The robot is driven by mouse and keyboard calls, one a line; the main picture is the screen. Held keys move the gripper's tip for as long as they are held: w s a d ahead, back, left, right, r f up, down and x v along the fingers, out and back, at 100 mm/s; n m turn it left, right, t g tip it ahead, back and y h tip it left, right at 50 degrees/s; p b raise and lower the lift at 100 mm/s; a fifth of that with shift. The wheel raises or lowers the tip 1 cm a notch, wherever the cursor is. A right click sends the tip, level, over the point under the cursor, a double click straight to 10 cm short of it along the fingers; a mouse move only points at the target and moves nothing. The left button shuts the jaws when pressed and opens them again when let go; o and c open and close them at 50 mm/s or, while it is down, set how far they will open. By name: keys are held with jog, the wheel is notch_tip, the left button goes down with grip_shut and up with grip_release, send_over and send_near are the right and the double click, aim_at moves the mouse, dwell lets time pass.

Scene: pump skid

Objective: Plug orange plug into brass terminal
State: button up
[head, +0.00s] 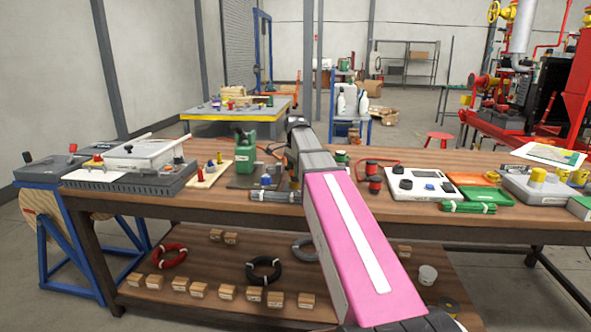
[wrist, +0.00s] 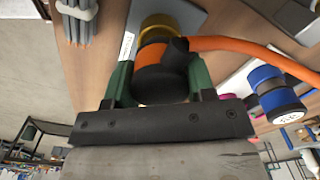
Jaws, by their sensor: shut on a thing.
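In the wrist view, the orange plug (wrist: 152,54) has an orange band, a black body and an orange cable (wrist: 245,48) leaving to the right. My gripper (wrist: 160,80) has its two green fingers shut on the sides of the plug. The brass terminal (wrist: 158,24) shows directly beyond the plug's orange band, in line with it, on a grey plate (wrist: 188,14). The plug hides part of the terminal, so I cannot tell whether they touch or how deep the plug sits.
A blue and black cylindrical piece (wrist: 275,92) stands to the right in the wrist view. Grey rods (wrist: 75,22) lie at upper left. In the head view, a green device (head: 245,152) stands left of my arm and a white panel (head: 420,184) lies right, on the wooden bench (head: 225,207).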

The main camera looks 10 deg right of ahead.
jog(key=shift+f, duration=1.05)
dwell(0.4)
jog(key=o, duration=1.1)
jog(key=shift+r, duration=0.1)
notch_tip(320, 180, up, 11)
jog(key=shift+f, duration=0.2)
